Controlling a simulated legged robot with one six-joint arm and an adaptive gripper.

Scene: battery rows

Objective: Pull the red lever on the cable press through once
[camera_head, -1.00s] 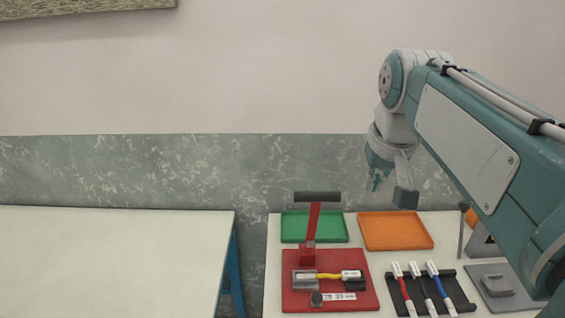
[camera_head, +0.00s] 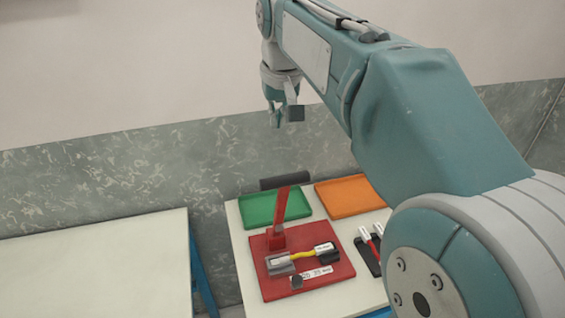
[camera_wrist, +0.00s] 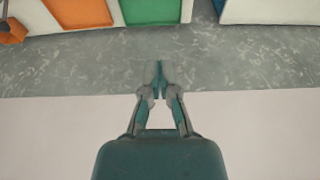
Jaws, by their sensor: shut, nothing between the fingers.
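The cable press has a red base plate (camera_head: 322,283) on the table. Its red lever (camera_head: 281,207) stands up from the back left of the plate, with a dark grip bar (camera_head: 286,180) across the top. A cable with a yellow middle (camera_head: 302,255) lies in the press between a grey block and a black block. My gripper (camera_head: 276,121) hangs above and behind the lever, apart from it, in front of the wall. In the wrist view my gripper (camera_wrist: 160,68) has its fingers together with nothing between them. The lever and press do not show there.
A green tray (camera_head: 258,217) and an orange tray (camera_head: 345,198) lie behind the press. A black cable rack (camera_head: 368,258) is right of it, partly behind my arm. An empty pale table (camera_head: 95,255) stands left across a gap.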

